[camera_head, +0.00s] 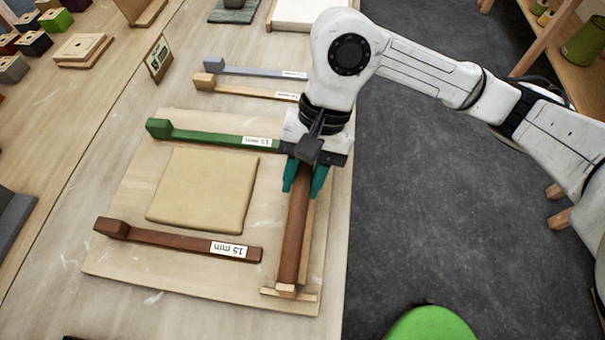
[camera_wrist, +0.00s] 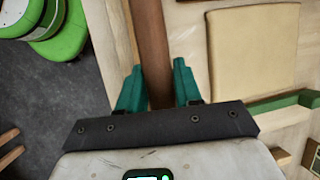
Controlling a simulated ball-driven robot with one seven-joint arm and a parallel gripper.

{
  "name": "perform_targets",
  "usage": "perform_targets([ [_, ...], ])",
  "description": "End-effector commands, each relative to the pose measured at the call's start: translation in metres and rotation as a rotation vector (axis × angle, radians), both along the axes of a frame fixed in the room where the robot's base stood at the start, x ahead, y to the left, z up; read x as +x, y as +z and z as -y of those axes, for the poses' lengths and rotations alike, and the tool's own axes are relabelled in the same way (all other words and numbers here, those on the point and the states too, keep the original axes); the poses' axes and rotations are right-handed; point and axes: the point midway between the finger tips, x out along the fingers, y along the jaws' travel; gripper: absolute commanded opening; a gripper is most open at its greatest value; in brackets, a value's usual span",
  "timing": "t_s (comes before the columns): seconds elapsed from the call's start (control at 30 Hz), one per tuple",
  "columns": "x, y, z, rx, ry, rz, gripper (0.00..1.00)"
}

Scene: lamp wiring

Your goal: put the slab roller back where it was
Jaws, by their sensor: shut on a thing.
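The slab roller (camera_head: 293,236) is a long brown cylinder near the right edge of a pale board (camera_head: 118,249). Its near end is by a light wooden piece (camera_head: 290,294) lying crosswise on the board. My gripper (camera_head: 305,188) is over the roller's far part, with its teal fingers shut on it. In the wrist view the roller (camera_wrist: 150,48) runs between the two fingertips (camera_wrist: 155,85). The roller's far end is hidden under my gripper. From these views I cannot tell whether it rests on its support or is slightly raised.
A beige clay slab (camera_head: 203,189) lies on the board between a green strip (camera_head: 212,137) and a brown strip (camera_head: 180,240), both labelled 15 mm. Grey and tan strips (camera_head: 245,89) lie farther back. A small sign (camera_head: 159,58) stands at the back left. Dark floor lies right of the table.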

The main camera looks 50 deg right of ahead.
Motion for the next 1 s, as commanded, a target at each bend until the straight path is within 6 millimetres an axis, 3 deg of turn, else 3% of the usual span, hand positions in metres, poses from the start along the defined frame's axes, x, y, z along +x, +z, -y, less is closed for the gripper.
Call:
perform_targets([
  [0.3, 0.000, 0.000, 0.000, 0.000, 0.000, 0.000, 0.60],
  [0.7, 0.001, 0.007, 0.003, -0.002, -0.001, 0.002, 0.60],
  [1.0, 0.006, 0.061, 0.029, -0.005, -0.001, 0.003, 0.60],
])
